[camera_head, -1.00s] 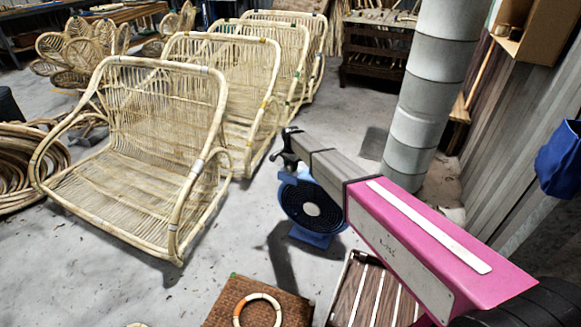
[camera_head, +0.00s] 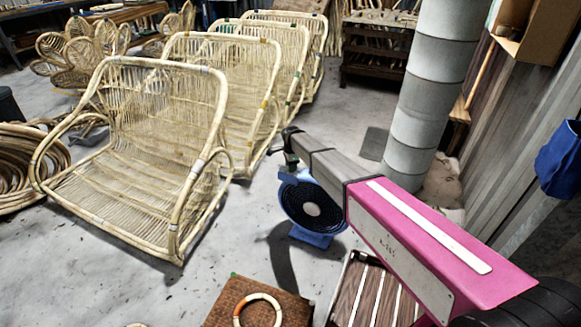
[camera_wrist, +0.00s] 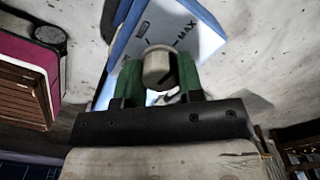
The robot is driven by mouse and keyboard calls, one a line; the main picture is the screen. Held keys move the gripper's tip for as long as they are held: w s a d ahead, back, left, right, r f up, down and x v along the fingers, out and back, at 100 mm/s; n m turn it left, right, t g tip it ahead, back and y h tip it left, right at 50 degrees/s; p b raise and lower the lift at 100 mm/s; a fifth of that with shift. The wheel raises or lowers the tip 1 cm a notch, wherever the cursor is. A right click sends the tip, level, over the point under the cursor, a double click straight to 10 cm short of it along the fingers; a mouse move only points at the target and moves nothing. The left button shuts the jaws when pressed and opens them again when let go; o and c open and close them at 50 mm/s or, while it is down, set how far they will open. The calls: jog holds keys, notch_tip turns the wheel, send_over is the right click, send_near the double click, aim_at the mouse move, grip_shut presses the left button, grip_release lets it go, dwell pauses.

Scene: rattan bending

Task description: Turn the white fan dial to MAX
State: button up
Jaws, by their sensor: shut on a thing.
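The white dial (camera_wrist: 156,60) sits on a pale panel (camera_wrist: 200,42) with blue edges. The word MAX is printed on the panel to the upper right of the dial, and a small dark symbol is above it. My gripper (camera_wrist: 159,76) is shut on the dial, one green finger on each side. A dark mark shows on the dial's right side, pointing roughly toward the right finger. In the head view, the blue fan (camera_head: 311,208) stands on the floor, and my gripper (camera_head: 290,160) is at its top edge. The dial is too small to make out there.
Several rattan chair frames (camera_head: 150,150) stand left of the fan. A grey round column (camera_head: 430,90) rises behind my arm. A woven stool (camera_head: 255,302) with a ring on it and a slatted wooden piece (camera_head: 370,290) are in front.

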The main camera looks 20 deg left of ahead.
jog(key=shift+a, duration=0.1)
jog(key=o, duration=0.9)
jog(key=shift+r, duration=0.1)
notch_tip(320, 180, up, 11)
jog(key=shift+f, duration=0.15)
